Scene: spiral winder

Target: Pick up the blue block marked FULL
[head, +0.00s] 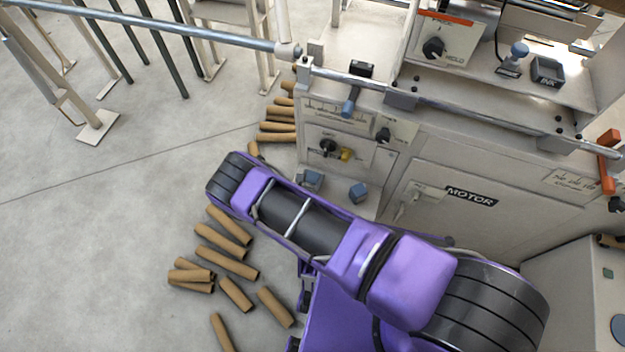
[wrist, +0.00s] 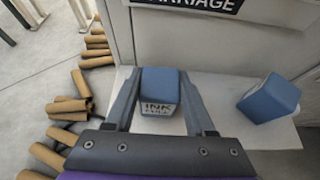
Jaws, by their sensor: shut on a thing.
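My gripper (wrist: 160,115) is closed around a blue block (wrist: 160,82), one finger along each side. The block has a pale label reading INK, with a second line that looks like FULL. In the head view this block (head: 312,180) shows just beyond my purple arm, which hides most of my gripper. I cannot tell whether the block touches the pale shelf (wrist: 225,118) below. A second blue block (wrist: 270,98) sits tilted on the shelf to the right, apart from my gripper; it also shows in the head view (head: 359,192). No lettering on it is readable.
The machine cabinet (head: 480,180) with a MOTOR label rises behind the shelf. A metal rail (head: 450,107) runs across it. A dark tray marked INK (head: 547,70) sits on top. Several cardboard tubes (head: 227,262) lie on the floor at left.

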